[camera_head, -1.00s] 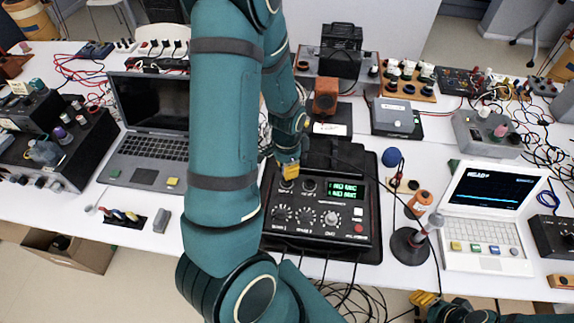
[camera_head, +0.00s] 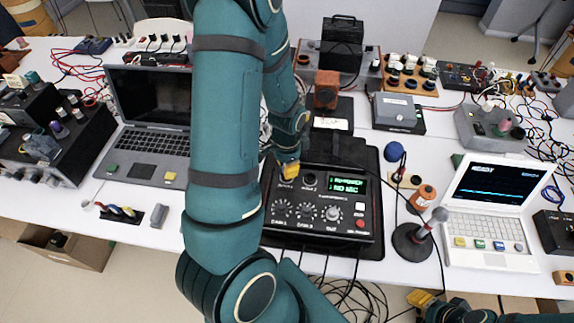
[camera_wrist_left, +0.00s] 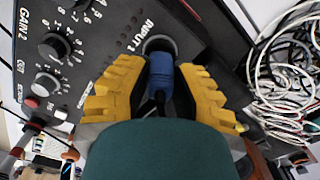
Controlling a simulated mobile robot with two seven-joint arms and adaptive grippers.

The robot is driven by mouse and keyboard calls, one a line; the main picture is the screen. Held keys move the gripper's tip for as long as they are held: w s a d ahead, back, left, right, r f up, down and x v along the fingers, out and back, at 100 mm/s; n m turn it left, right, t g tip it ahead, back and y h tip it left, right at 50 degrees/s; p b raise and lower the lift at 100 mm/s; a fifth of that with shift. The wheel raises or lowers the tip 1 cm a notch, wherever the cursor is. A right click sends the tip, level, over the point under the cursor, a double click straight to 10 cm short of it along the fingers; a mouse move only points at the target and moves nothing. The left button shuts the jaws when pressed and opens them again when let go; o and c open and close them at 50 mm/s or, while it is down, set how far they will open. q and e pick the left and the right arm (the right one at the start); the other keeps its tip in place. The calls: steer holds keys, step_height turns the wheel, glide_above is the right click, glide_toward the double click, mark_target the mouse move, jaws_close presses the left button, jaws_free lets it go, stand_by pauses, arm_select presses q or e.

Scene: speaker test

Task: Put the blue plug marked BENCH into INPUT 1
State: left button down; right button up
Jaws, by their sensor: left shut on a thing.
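In the wrist view, my left gripper (camera_wrist_left: 158,88) is shut on a blue plug (camera_wrist_left: 161,78). The plug's front end meets a round socket (camera_wrist_left: 159,44) beside a label that appears to read INPUT 1. It looks lined up and entered, but the depth is hard to judge. No BENCH marking can be read. In the head view, my left gripper (camera_head: 288,171) is at the rear left socket of the black mixer box (camera_head: 275,236) and hides the plug. Another socket (camera_head: 310,179) beside it looks empty. My right gripper (camera_head: 421,299) shows at the bottom edge, its fingers unclear.
A green display (camera_head: 347,186) is lit on the box. A microphone on a round stand (camera_head: 412,241) and a white laptop (camera_head: 488,212) stand to the right. A dark laptop (camera_head: 150,130) is at left. Loose cables (camera_wrist_left: 287,70) lie beside the box.

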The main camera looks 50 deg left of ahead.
arm_select(q)
steer(key=shift+f, duration=0.25)
stand_by(0.4)
steer(key=c, duration=0.8)
jaws_free()
steer(key=shift+r, duration=0.1)
step_height(320, 180, up, 12)
steer(key=shift+f, duration=0.1)
steer(key=shift+s, duration=0.1)
